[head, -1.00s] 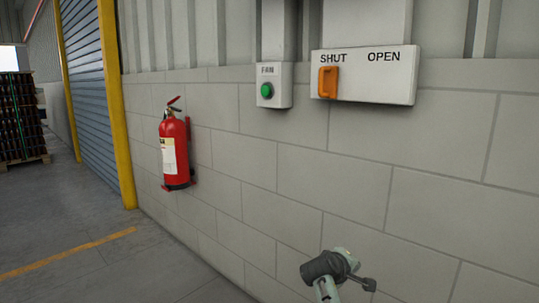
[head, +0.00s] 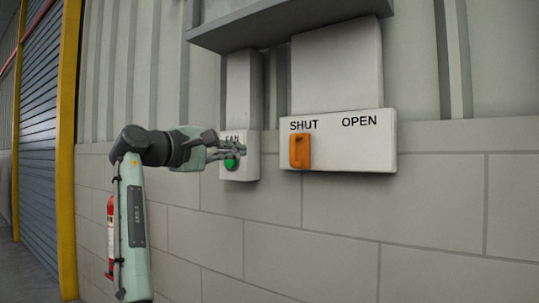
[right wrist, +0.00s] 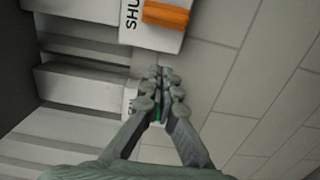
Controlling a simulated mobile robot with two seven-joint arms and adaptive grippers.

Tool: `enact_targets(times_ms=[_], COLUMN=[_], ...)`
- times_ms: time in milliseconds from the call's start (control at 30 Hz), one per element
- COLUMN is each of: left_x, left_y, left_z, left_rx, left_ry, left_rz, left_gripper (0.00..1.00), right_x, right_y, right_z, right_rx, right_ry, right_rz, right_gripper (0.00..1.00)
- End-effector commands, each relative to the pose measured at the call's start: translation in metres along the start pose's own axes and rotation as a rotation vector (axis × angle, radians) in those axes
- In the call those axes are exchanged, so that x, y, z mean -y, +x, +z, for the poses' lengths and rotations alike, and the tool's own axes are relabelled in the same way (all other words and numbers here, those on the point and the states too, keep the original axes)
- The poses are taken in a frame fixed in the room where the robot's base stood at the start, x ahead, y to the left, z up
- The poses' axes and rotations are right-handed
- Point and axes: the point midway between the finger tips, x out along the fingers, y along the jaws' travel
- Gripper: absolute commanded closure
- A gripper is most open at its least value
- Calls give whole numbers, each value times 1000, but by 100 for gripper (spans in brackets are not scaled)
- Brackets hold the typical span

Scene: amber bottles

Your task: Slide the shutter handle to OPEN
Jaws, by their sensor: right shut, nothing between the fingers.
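The orange shutter handle (head: 300,151) sits at the left end of a white wall box (head: 350,158), under the word SHUT. The word OPEN is at the right of the box, with bare surface below it. My right gripper (head: 242,149) is shut and empty, left of the handle and apart from it, pointing right across the fan box. In the right wrist view its closed fingertips (right wrist: 162,72) lie below the orange handle (right wrist: 167,14), with a gap between. My left gripper is not in view.
A fan box (head: 240,172) with a green button (head: 231,163) is behind my right fingers, its label partly covered. A grey ledge (head: 270,22) juts out above both boxes. A red extinguisher (head: 110,235) is partly hidden by my arm. The block wall below is clear.

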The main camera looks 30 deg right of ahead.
Motion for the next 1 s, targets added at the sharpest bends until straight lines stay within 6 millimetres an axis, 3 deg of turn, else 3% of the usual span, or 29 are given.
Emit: enact_targets(times_ms=[300, 800, 1000], left_x=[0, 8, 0], left_y=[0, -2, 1], left_z=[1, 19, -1], left_rx=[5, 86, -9], left_ry=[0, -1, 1], left_rz=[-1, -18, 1], left_gripper=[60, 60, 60], right_x=[0, 1, 2], right_y=[9, 104, 108], right_z=[0, 2, 29], right_rx=[-1, -1, -3], right_ry=[1, 3, 4], right_rz=[0, -1, -1], right_gripper=[100, 100, 100])
